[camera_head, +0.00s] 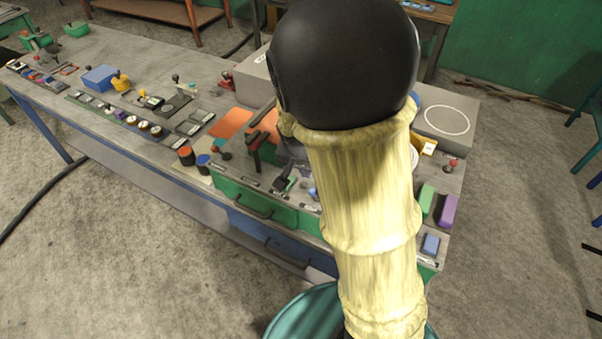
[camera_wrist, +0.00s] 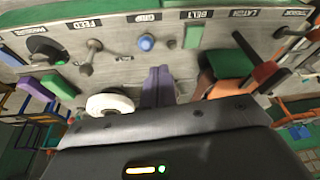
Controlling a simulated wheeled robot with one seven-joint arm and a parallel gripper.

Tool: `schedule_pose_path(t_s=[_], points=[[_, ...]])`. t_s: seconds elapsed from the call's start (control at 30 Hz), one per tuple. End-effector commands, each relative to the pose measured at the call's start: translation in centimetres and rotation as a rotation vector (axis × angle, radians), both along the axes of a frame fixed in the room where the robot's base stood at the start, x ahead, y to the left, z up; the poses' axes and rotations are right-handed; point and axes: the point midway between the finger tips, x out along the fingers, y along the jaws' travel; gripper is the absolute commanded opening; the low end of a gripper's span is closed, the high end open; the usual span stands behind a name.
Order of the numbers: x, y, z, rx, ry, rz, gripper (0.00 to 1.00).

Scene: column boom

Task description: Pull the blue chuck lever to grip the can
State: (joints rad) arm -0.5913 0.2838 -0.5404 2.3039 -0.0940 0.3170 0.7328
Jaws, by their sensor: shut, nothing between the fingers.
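A blue round knob (camera_wrist: 146,42) stands by the GRIP label on the grey panel in the wrist view, and I take it for the chuck lever's end. In the head view, a small bit of blue (camera_head: 312,192) shows at the left edge of my arm. My gripper (camera_wrist: 158,72) is shut and empty, its fingertips just below the knob in the wrist view; I see no clear contact. My arm hides it in the head view. I cannot make out the can for certain; a white round part (camera_wrist: 110,103) lies left of my fingers in the wrist view.
Other levers stand close by: a grey one (camera_wrist: 90,58) at FEED and a dark one (camera_wrist: 243,45) at LATCH. Green (camera_head: 427,200) and purple (camera_head: 448,210) blocks sit at the panel's right. An orange plate (camera_head: 232,122) lies on the bench. Floor is clear in front.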

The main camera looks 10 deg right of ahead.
Motion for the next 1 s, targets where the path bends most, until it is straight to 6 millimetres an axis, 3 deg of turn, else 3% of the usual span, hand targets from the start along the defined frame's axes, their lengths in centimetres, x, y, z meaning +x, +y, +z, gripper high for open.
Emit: schedule_pose_path(t_s=[0.33, 1.0], points=[[-2.1, 2.0, 1.6, 0.001, 0.001, 0.009, 0.0], [-2.4, 1.8, 1.7, 0.001, 0.003, 0.005, 0.0]])
